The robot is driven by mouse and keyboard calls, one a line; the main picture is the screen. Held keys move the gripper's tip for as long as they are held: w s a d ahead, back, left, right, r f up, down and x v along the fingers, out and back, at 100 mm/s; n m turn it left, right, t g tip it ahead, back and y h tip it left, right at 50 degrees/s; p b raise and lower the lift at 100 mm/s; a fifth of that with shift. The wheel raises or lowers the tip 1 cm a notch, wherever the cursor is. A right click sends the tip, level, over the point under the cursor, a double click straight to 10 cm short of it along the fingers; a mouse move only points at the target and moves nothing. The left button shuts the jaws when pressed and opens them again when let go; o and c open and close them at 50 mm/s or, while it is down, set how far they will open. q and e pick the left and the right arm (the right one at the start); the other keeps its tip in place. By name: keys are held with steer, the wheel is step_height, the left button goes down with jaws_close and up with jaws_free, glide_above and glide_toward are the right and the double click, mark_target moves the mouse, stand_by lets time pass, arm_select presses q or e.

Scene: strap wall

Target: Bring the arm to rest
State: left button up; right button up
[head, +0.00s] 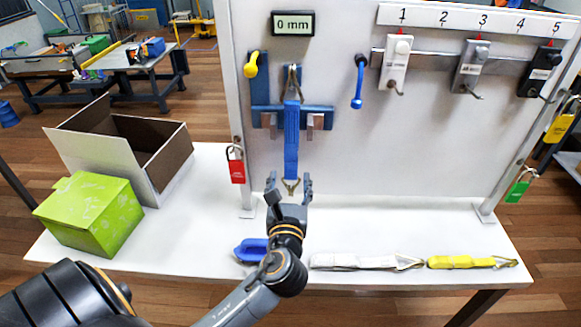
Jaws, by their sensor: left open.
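My left gripper (289,188) is in the middle of the head view, fingers pointing up at the wall panel. It is open, with its fingers on either side of the metal hook at the lower end of a hanging blue strap (291,140). I cannot tell whether the fingers touch the hook. The strap hangs straight down from a hook within a blue bracket (262,98) on the white panel (335,150). My left arm comes in from the lower left over the table. My right gripper is not in view.
A display (293,24) reads 0 mm. An open box (165,185) and green box (92,213) stand left. A blue item (250,250), white strap (350,261) and yellow strap (462,262) lie on the table (400,224). Red (237,170) and green (518,190) padlocks hang from the frame.

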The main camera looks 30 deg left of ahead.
arm_select(q)
steer(key=shift+v, duration=2.3)
